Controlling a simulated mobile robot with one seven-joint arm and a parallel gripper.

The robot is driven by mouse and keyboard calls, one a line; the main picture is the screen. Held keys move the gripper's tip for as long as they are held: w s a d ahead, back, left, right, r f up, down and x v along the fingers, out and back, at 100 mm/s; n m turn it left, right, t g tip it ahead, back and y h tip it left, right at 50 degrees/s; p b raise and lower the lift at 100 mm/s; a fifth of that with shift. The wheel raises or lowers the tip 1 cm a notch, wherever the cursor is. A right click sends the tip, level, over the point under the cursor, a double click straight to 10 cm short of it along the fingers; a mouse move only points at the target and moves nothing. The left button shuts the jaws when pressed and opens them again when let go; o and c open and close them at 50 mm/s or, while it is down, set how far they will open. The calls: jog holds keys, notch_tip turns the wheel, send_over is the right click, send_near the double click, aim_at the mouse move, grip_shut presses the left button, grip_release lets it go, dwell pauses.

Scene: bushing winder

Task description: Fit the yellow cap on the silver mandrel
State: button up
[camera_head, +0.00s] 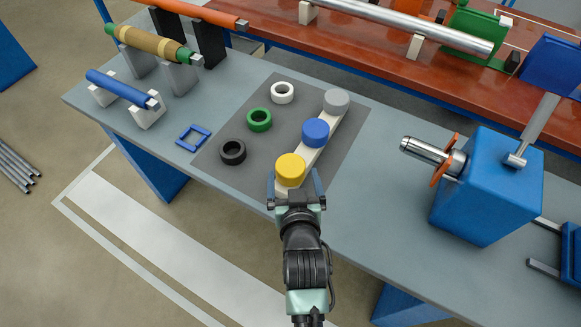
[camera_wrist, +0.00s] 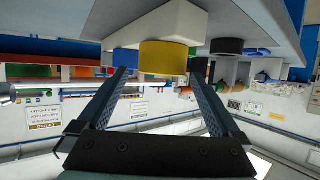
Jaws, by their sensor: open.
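The yellow cap (camera_head: 290,168) sits at the near end of a white strip (camera_head: 316,152) on a dark grey mat. It also shows in the wrist view (camera_wrist: 164,58), ahead of and between my fingertips. My gripper (camera_head: 294,178) is open and empty at the near side of the cap, with one finger toward each side. I see no contact with the cap. The silver mandrel (camera_head: 424,150) sticks out leftward from a blue machine housing (camera_head: 488,188) at the right, with an orange disc (camera_head: 443,160) around it. Its free end is bare.
A blue cap (camera_head: 315,132) and a grey cap (camera_head: 336,101) stand behind the yellow one on the strip. Black (camera_head: 232,152), green (camera_head: 259,119) and white (camera_head: 282,92) rings lie to the left. The grey table (camera_head: 375,165) is clear between mat and machine.

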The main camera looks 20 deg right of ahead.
aim_at(291, 175)
jog(key=x, duration=0.5)
jog(key=shift+a+f, duration=0.15)
jog(key=shift+f, duration=0.05)
jog(key=c, duration=1.2)
jog(key=shift+r, duration=0.1)
